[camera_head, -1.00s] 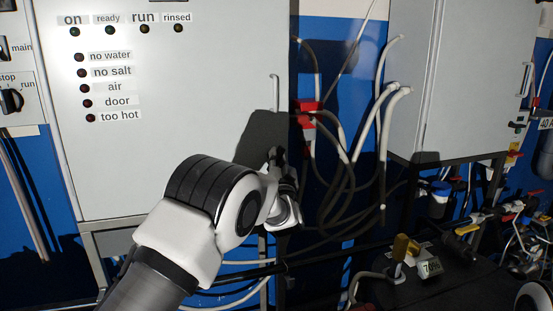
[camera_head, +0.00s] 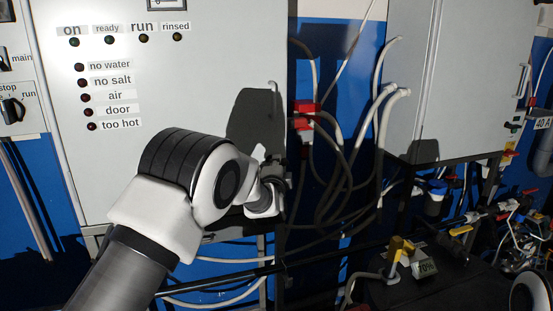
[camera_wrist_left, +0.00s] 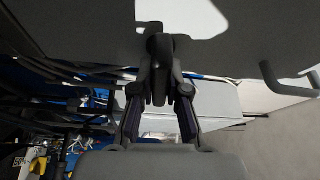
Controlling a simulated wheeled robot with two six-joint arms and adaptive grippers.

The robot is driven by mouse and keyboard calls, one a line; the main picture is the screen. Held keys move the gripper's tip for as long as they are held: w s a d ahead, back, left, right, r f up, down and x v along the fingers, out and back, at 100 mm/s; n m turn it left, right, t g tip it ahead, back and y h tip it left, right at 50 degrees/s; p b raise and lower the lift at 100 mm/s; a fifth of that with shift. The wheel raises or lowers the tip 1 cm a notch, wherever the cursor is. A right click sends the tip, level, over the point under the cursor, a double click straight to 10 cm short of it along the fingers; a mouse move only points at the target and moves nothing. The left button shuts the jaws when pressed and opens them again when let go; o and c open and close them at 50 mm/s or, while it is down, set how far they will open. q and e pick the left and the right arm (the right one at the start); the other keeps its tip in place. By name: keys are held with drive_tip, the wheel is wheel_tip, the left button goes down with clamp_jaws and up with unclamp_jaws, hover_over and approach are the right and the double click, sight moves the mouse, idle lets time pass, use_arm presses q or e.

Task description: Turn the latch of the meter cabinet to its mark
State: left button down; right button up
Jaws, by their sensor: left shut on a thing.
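The grey cabinet (camera_head: 220,60) with status lamps fills the left of the head view, and a thin bar handle (camera_head: 275,97) shows near its right edge. My left gripper (camera_head: 270,168) is at the lower right of its door face, partly behind my own wrist. In the left wrist view my left gripper (camera_wrist_left: 160,90) is shut on a dark latch (camera_wrist_left: 158,62), one finger on each side. The latch stands out from the dark, shadowed door face. The bar handle (camera_wrist_left: 271,77) is to its right there. I cannot make out the latch's mark. My right gripper is not in view.
Hanging pale hoses (camera_head: 385,110) and red connectors (camera_head: 305,108) are just right of the cabinet. A second grey cabinet (camera_head: 455,70) stands further right. A dark bench (camera_head: 400,293) with yellow fittings and a 70% label is at the lower right.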

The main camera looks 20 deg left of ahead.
use_arm(q)
drive_tip(key=shift+m+g+p, duration=0.3)
drive_tip(key=shift+m+p, duration=0.25)
drive_tip(key=shift+m, duration=0.35)
drive_tip(key=shift+f, duration=0.1)
drive_tip(key=c, duration=1.2)
unclamp_jaws()
drive_tip(key=shift+o, duration=0.2)
drive_tip(key=shift+d, duration=0.1)
drive_tip(key=v, duration=1.1)
drive_tip(key=shift+s, duration=0.4)
